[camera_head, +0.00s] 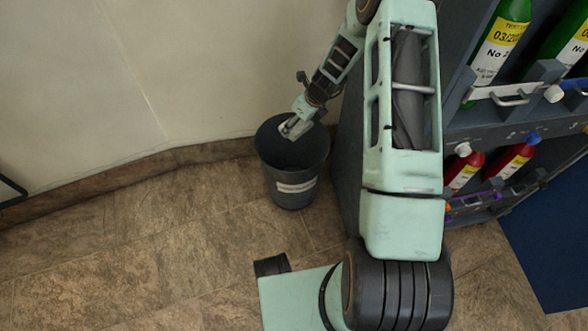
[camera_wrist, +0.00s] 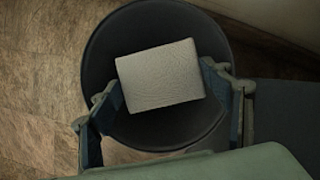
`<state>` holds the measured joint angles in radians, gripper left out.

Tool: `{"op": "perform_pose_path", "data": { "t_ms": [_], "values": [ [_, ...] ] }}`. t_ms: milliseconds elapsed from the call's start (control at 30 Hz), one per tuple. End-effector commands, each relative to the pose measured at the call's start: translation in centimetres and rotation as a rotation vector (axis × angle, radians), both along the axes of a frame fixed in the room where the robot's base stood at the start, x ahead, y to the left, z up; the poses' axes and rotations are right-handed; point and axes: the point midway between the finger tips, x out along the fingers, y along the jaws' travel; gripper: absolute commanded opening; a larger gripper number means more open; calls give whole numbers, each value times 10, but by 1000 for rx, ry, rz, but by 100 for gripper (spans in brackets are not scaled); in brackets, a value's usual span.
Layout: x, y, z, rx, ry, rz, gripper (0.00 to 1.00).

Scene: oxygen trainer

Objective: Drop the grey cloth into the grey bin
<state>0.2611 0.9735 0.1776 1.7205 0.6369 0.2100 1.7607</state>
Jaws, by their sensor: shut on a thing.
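The grey cloth (camera_wrist: 160,78) shows in the wrist view as a light grey, folded rectangle between my two fingers. My gripper (camera_wrist: 163,88) is shut on it, one finger against each side. The grey bin (camera_head: 290,185) is dark, round and open, with a pale label on its front, and stands on the floor by the wall. In the wrist view the bin (camera_wrist: 108,40) lies behind the cloth. In the head view my gripper (camera_head: 292,128) is at the bin's mouth, and the cloth there is small and hard to make out.
The wall is close behind the bin. The tiled floor (camera_head: 120,240) at left is clear.

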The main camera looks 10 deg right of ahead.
Motion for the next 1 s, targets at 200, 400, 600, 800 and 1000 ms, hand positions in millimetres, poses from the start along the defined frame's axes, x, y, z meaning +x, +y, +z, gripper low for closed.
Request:
{"op": "perform_pose_path", "data": {
  "t_ms": [200, 400, 600, 800, 1000],
  "values": [
    [0, 0, 1, 0, 0, 1, 79],
    [0, 0, 1, 0, 0, 1, 92],
    [0, 0, 1, 0, 0, 1, 92],
    [-3, -4, 15, -1, -2, 0, 92],
    [-14, -11, 47, -2, -3, 0, 92]
  ]
}}
